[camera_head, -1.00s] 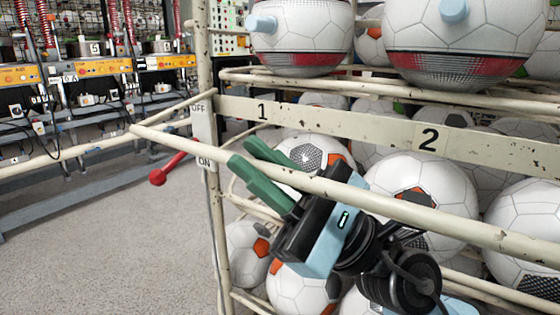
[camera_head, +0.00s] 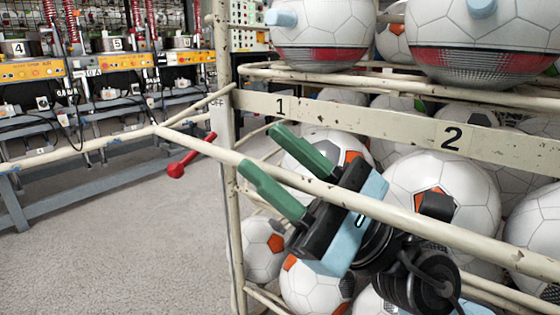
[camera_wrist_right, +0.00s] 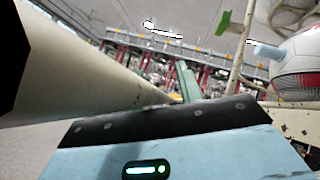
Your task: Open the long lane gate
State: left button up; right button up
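My right gripper (camera_head: 257,148) has green fingers and a blue and black body, and it is by the rack's long cream front rail (camera_head: 420,221). The fingers are spread, one on each side of the rail in the head view; contact cannot be told. Which part is the long lane gate is not clear. My left gripper is out of view.
Soccer balls (camera_head: 440,190) fill the rack behind the rail, with more balls (camera_head: 322,30) above. A cream beam marked 1 and 2 (camera_head: 365,116) crosses over the lower balls. Workbenches (camera_head: 100,65) stand at the back left. The grey floor (camera_head: 120,220) between is clear.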

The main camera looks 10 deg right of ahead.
jog(key=b+v, duration=0.2)
jog(key=v, duration=0.6)
jog(key=shift+r, duration=0.1)
dwell(0.3)
